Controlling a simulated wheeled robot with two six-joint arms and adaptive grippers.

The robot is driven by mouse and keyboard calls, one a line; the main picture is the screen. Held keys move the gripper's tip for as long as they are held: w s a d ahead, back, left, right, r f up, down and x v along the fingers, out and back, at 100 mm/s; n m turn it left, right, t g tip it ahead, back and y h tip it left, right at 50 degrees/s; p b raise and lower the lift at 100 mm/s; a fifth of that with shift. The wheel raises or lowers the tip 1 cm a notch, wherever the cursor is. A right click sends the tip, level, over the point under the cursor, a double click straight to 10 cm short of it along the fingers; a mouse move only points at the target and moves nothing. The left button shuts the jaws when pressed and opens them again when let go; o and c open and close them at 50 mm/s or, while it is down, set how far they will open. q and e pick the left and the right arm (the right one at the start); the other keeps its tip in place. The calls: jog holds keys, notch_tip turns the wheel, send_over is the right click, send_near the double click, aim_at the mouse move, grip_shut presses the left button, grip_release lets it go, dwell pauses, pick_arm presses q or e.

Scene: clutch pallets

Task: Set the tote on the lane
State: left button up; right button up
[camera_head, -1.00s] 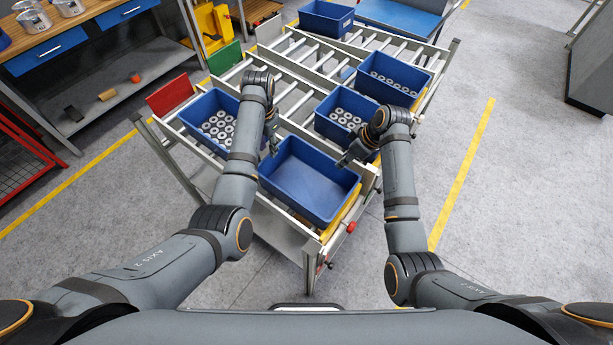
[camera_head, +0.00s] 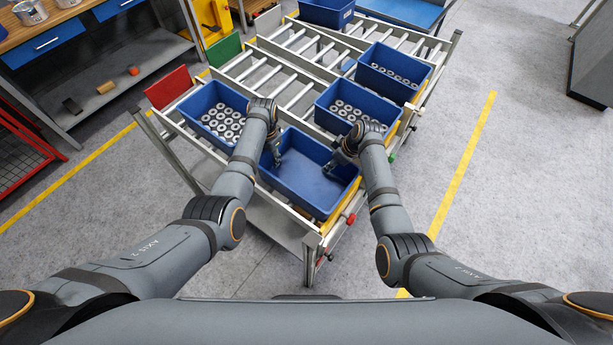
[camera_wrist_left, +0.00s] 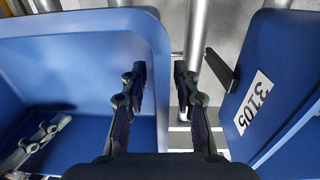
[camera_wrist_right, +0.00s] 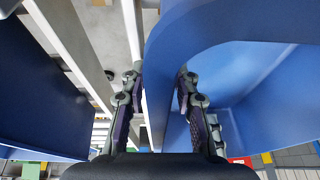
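An empty blue tote (camera_head: 307,205) sits at the near end of the roller rack, between my two grippers. My left gripper (camera_head: 273,156) is at its left wall. In the left wrist view, its open fingers (camera_wrist_left: 160,88) straddle the tote's rim (camera_wrist_left: 150,35), one inside and one outside. My right gripper (camera_head: 335,166) is at the far right wall. In the right wrist view, its open fingers (camera_wrist_right: 160,90) have the tote's wall (camera_wrist_right: 163,60) between them. Whether either gripper touches the wall is unclear. The lanes are rows of white rollers (camera_head: 262,74).
Blue totes filled with ring-shaped parts stand close by at left (camera_head: 205,96), behind (camera_head: 376,106) and farther right (camera_head: 398,57). A red plate (camera_head: 170,88) and a green plate (camera_head: 224,49) stand at lane ends. Floor at the right is clear.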

pick_arm(q)
jog(key=shift+s, duration=0.1)
grip_shut()
pick_arm(e)
grip_shut()
